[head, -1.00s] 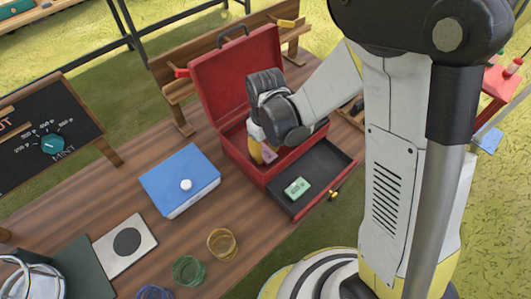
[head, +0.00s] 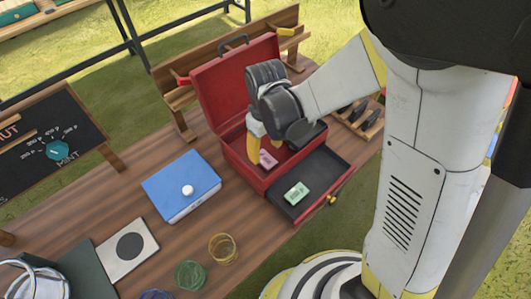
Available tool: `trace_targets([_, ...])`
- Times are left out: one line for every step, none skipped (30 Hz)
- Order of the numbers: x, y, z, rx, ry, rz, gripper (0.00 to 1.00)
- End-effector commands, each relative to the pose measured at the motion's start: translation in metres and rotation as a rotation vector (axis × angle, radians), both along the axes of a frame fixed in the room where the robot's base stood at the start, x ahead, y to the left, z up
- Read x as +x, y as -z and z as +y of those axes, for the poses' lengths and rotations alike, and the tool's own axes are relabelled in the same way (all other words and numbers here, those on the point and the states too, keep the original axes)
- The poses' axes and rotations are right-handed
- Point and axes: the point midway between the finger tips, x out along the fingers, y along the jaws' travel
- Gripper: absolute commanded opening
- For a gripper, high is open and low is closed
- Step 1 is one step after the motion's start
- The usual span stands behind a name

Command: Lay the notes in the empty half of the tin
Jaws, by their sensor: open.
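A red tin (head: 232,148) stands on the wooden table with its lid up and a dark drawer (head: 322,184) pulled out at its front. A green bundle of notes (head: 297,194) lies in the drawer. A pink, note-like bundle (head: 268,159) shows inside the red tin, partly covered by my gripper. My gripper (head: 262,150) is open and reaches down into the tin, with a yellow finger beside the pink bundle. The second finger and much of the tin's inside are hidden. A closed blue box (head: 181,177) with a white knob stands to the left.
Yellow (head: 222,249) and green (head: 190,274) round containers stand at the table's front. A pale plate with a dark disc (head: 127,246) lies left of them. A wooden rack (head: 355,122) stands behind the drawer. Bare tabletop lies between the blue box and the containers.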

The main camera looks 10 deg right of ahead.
Motion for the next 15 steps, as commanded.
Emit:
trace_targets([-0.001, -0.017, 0.000, 0.000, 0.000, 0.000, 0.56])
trace_targets([-0.001, -0.024, 0.000, 0.000, 0.000, 0.000, 0.56])
trace_targets([0.000, -0.033, 0.000, 0.000, 0.000, 0.000, 0.56])
trace_targets([0.000, -0.039, 0.000, 0.000, 0.000, 0.000, 0.56])
trace_targets([-0.001, -0.045, 0.000, 0.000, 0.000, 0.000, 0.56])
trace_targets([0.000, -0.052, 0.000, 0.000, 0.000, 0.000, 0.56])
trace_targets([0.000, -0.057, 0.000, 0.000, 0.000, 0.000, 0.56])
trace_targets([0.000, -0.061, 0.000, 0.000, 0.000, 0.000, 0.56])
trace_targets([0.000, -0.065, 0.000, 0.000, 0.000, 0.000, 0.56])
trace_targets([0.000, -0.068, 0.000, 0.000, 0.000, 0.000, 0.56])
trace_targets([0.000, -0.070, 0.000, 0.000, 0.000, 0.000, 0.56])
trace_targets([0.000, -0.073, 0.000, 0.000, 0.000, 0.000, 0.56])
trace_targets([0.000, -0.074, 0.000, 0.000, 0.000, 0.000, 0.56])
trace_targets([0.000, -0.075, 0.000, 0.000, 0.000, 0.000, 0.56])
trace_targets([0.000, -0.076, 0.000, 0.000, 0.000, 0.000, 0.56])
